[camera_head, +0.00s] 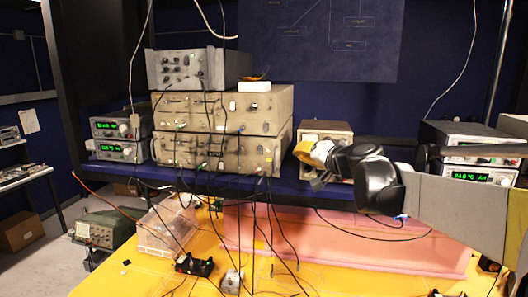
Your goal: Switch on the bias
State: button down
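No control that I can read as the bias switch stands out; labels are too small to read. Candidate instruments sit on the blue shelf. A stack of beige units has a small grey top unit (185,68), a middle unit (220,109) and a bottom unit (218,153), with knobs and cables on their fronts. Two power supplies with lit green displays, an upper (113,126) and a lower (118,150), stand left of the stack. My gripper (313,165) is in front of a beige box (327,131) right of the stack. Its finger opening cannot be made out.
More instruments, one with a lit green display (472,176), stand at the right behind my arm. Many cables hang from the stack to the yellow table (370,284). A pink foam panel (345,240), a clear box (165,232) and small black parts are below.

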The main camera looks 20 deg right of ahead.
jog(key=shift+w+d, duration=0.1)
jog(key=shift+w, duration=0.05)
jog(key=shift+w+d, duration=0.15)
jog(key=shift+w, duration=0.1)
jog(key=shift+w+d, duration=0.15)
jog(key=shift+w, duration=0.05)
dwell(1.0)
jog(key=shift+s, duration=0.15)
jog(key=shift+s+a, duration=0.35)
jog(key=shift+s, duration=0.05)
jog(key=s+a, duration=0.2)
jog(key=s+p, duration=0.1)
jog(key=s, duration=0.1)
jog(key=shift+s+a+r, duration=0.1)
jog(key=shift+a+r, duration=0.2)
jog(key=shift+a, duration=0.1)
jog(key=shift+f, duration=0.1)
